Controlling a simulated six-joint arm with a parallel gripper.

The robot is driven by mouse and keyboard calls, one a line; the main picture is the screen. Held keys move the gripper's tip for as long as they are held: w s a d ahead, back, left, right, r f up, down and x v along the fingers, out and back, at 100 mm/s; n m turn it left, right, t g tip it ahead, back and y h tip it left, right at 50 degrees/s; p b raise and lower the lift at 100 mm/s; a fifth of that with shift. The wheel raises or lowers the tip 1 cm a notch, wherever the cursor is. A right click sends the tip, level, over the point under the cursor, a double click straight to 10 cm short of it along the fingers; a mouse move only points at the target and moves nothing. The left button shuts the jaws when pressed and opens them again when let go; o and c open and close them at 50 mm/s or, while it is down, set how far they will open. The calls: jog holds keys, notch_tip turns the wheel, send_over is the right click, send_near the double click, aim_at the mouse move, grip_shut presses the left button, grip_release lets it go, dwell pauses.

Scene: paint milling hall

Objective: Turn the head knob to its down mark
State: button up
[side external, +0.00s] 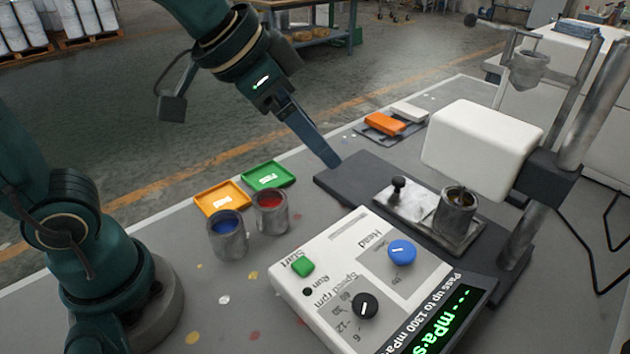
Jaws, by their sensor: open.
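The head knob (402,251) is a round blue knob on the white control box (340,232), under the printed word Head. A short pale line shows on its face, but the small marks around it are too unclear to tell which one it points at. My gripper (332,163) is open and empty, pointing down over the dark base plate, up and left of the knob and well apart from it. The white instrument head (482,148) sits on a metal column (590,105), above a metal cup (456,212).
The box also carries a black speed knob (365,306), a green Start button (303,266) and a green-lit display (445,318). Blue (228,236) and red (270,212) paint cans stand left of it, near orange (221,198) and green (267,176) trays. A black-knobbed piece (397,188) stands beside the cup.

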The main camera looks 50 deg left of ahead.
jog(key=w+d+f+m+g+h, duration=0.1)
jog(key=w+d+f+m, duration=0.1)
jog(key=w+d+f, duration=0.3)
jog(key=m+g, duration=0.1)
jog(key=g, duration=0.1)
send_over(402, 249)
jog(key=s+a, duration=0.2)
notch_tip(402, 249, down, 5)
jog(key=shift+d+r, duration=0.1)
jog(key=shift+d+f, duration=0.15)
jog(key=shift+f, duration=0.2)
jog(key=shift+x, duration=2.3)
jog(key=shift+s, duration=0.1)
grip_shut()
